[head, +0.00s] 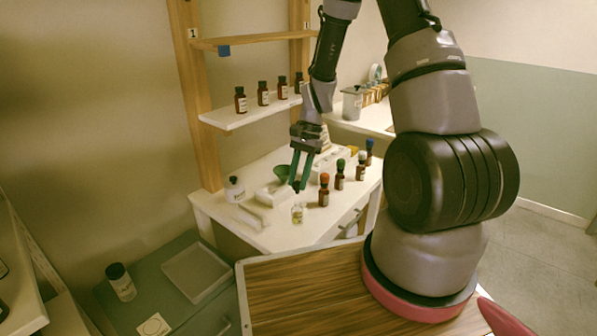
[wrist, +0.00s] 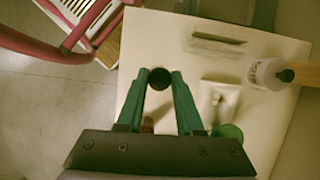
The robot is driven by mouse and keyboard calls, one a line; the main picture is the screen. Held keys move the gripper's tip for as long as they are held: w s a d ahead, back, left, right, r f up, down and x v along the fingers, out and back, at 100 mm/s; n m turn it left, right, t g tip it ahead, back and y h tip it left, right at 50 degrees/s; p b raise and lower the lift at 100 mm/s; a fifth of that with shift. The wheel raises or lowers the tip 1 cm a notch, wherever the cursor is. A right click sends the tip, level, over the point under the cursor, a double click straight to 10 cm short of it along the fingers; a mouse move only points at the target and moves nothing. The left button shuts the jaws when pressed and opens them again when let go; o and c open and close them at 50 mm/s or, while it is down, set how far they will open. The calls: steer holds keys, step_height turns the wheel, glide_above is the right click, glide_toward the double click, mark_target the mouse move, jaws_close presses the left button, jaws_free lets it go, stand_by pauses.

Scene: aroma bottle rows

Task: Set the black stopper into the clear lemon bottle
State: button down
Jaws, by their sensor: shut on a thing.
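My gripper (head: 297,184) has green fingers pointing down over the white table. It is shut on the small black stopper (wrist: 159,79), which sits between the fingertips in the wrist view. In the head view, the stopper is a small dark spot at the fingertips. The clear lemon bottle (head: 297,214), small with pale yellow contents, stands upright on the table just below the fingertips. A small gap seems to separate the stopper from the bottle mouth. In the wrist view I cannot make out the bottle, which seems hidden by the stopper and fingers.
Brown bottles with red (head: 324,190), green (head: 340,174), white (head: 361,165) and blue (head: 369,152) caps stand in a row on the right. A green funnel-like piece (head: 281,173) is behind the fingers. A white bottle (head: 234,190) stands at left. The table's front edge is near.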

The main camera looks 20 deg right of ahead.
mark_target(298, 192)
steer(key=shift+f, duration=1.05)
steer(key=shift+f, duration=1.45)
stand_by(0.6)
steer(key=shift+c, duration=2.4)
jaws_free()
steer(key=v, duration=1)
steer(key=shift+r, duration=0.4)
steer(key=shift+w, duration=0.1)
